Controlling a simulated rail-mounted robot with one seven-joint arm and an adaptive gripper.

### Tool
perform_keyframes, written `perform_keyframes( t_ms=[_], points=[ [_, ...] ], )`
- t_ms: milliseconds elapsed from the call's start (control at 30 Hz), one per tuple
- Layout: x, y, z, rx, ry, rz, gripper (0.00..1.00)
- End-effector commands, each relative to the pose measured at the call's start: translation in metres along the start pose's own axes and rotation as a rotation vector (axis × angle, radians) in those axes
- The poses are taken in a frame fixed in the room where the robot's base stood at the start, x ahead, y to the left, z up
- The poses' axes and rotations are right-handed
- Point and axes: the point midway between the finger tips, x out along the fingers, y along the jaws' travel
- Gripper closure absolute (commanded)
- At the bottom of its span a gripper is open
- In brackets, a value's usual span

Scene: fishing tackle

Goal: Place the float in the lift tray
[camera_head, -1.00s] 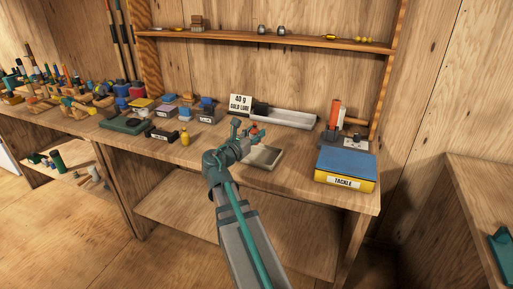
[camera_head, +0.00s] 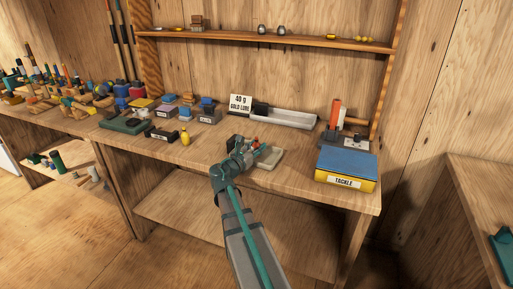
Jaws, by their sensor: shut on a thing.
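The small shallow beige tray (camera_head: 270,161), which I take for the lift tray, lies on the workbench near its front edge. My gripper (camera_head: 256,147) is low over the tray's left and back part and hides some of it. It is shut on a small red-orange piece (camera_head: 256,141), seemingly the float, of which only a little shows. I cannot tell whether the float touches the tray floor.
A blue and yellow tackle box (camera_head: 345,170) is at the right. Bare bench lies between the small tray and the tackle box.

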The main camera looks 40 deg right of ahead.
Motion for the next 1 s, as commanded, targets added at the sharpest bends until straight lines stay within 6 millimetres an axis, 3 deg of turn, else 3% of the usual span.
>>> perform_keyframes(
  t_ms=[700,733,867,1000],
  points=[
    [-0.001,-0.001,-0.016,0.000,0.007,-0.001,1.00],
    [-0.001,-0.002,-0.017,0.000,0.007,-0.001,0.63],
    [-0.002,-0.002,-0.018,-0.002,0.008,-0.002,0.41],
    [-0.002,-0.003,-0.019,-0.002,0.008,-0.003,0.41]
  ],
)
